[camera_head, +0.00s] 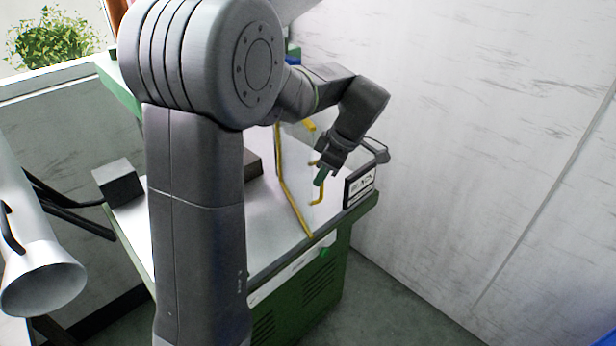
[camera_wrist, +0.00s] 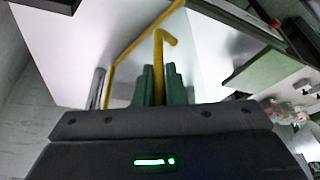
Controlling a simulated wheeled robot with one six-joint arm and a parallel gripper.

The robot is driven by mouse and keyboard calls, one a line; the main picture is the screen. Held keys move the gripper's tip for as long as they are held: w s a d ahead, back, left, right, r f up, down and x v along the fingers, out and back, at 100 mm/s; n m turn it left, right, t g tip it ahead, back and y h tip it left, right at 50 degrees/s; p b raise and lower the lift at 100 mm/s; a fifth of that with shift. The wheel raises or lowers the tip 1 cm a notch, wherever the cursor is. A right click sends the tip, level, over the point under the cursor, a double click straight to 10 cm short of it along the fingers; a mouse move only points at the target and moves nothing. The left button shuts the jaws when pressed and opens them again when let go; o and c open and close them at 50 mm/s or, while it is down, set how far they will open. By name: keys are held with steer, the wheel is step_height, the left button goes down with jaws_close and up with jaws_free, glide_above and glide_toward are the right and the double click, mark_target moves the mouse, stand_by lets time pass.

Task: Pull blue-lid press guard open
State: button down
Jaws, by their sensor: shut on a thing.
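The press guard is a clear panel with a yellow frame (camera_head: 288,195), standing on the white top of the green press bench. A yellow handle (camera_head: 317,198) sticks out from its right side. My gripper (camera_head: 320,176) is shut on this handle with its green fingertips. In the wrist view, the yellow handle bar (camera_wrist: 159,68) runs between the green fingers of my gripper (camera_wrist: 160,86), and the yellow frame (camera_wrist: 122,55) slants behind them. My arm hides much of the press and the guard's far side. A small blue patch shows behind my arm; I cannot tell whether it is the lid.
A dark box with a white label (camera_head: 360,184) stands close to the right of my gripper. The bench (camera_head: 300,290) has a green button on its front. A grey box (camera_head: 118,182) is at its left. A pale wall rises behind on the right.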

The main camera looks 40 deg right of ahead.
steer(key=shift+d+n, duration=0.3)
steer(key=shift+d, duration=0.25)
steer(key=c, duration=1.8)
jaws_free()
steer(key=shift+o, duration=0.2)
steer(key=v, duration=1.4)
steer(key=shift+w+d, duration=0.1)
steer(key=shift+w, duration=0.1)
